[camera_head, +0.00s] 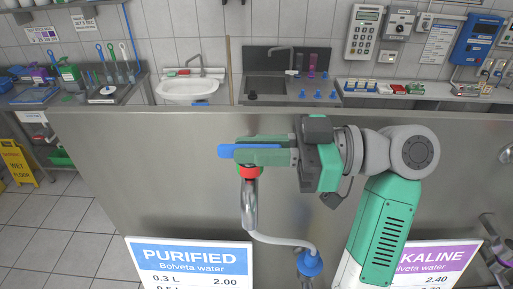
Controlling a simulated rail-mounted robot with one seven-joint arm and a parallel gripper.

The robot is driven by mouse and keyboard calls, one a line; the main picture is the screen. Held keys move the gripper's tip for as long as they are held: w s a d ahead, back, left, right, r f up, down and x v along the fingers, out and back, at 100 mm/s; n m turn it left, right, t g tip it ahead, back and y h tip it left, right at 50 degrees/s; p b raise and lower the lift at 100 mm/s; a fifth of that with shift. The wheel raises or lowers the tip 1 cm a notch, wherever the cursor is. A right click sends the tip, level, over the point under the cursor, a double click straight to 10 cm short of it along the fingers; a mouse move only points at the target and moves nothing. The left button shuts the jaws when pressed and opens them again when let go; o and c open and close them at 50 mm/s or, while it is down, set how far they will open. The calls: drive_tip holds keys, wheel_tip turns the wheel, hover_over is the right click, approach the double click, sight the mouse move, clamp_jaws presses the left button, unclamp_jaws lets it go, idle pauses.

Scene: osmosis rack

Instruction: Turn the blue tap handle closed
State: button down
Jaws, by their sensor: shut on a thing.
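The blue tap handle (229,151) sits at the top of a metal tap (249,200), above a red collar (250,171). The handle points to the left, level in the picture. My gripper (262,150) comes from the right with its green fingers shut on the handle. The fingers hide most of the handle; its left end and a thin strip show. The tap's curved lower part joins a grey hose that ends at a blue fitting (310,264).
A steel panel (130,165) stands behind the tap. Below are a PURIFIED sign (190,262) and a purple KALINE sign (440,262). Another metal tap (497,255) is at the right edge. Sinks and a bench stand far behind. The panel left of the tap is clear.

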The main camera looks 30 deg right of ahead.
drive_tip(key=shift+f, duration=0.15)
drive_tip(key=c, duration=1.5)
unclamp_jaws()
drive_tip(key=shift+o, duration=0.2)
drive_tip(key=b+v, duration=0.1)
drive_tip(key=v, duration=0.6)
drive_tip(key=shift+s+d, duration=0.15)
drive_tip(key=shift+d, duration=0.15)
